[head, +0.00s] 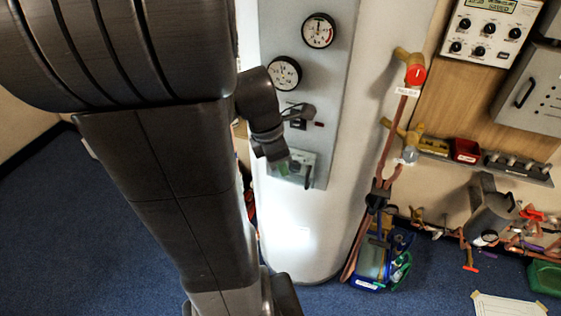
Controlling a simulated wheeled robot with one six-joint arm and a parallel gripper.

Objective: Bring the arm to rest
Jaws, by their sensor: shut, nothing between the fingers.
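My arm (165,170) fills the left of the head view, its dark links folded in front of a tall white cylinder (300,235). The wrist end comes out at the right of the large link, in front of the cylinder's grey panel (338,60). My gripper (284,165) is at the lower end of the wrist, small and dark against the panel. It is shut and holds nothing. I cannot tell whether it touches the small grey box (305,163) beside it.
Two round gauges (319,30) (284,73) sit on the panel. Copper pipes with a red-capped valve (415,74) run down its right side. Blue bins (370,270) stand at its foot. Clutter lies along the right wall. Blue carpet is open at lower left.

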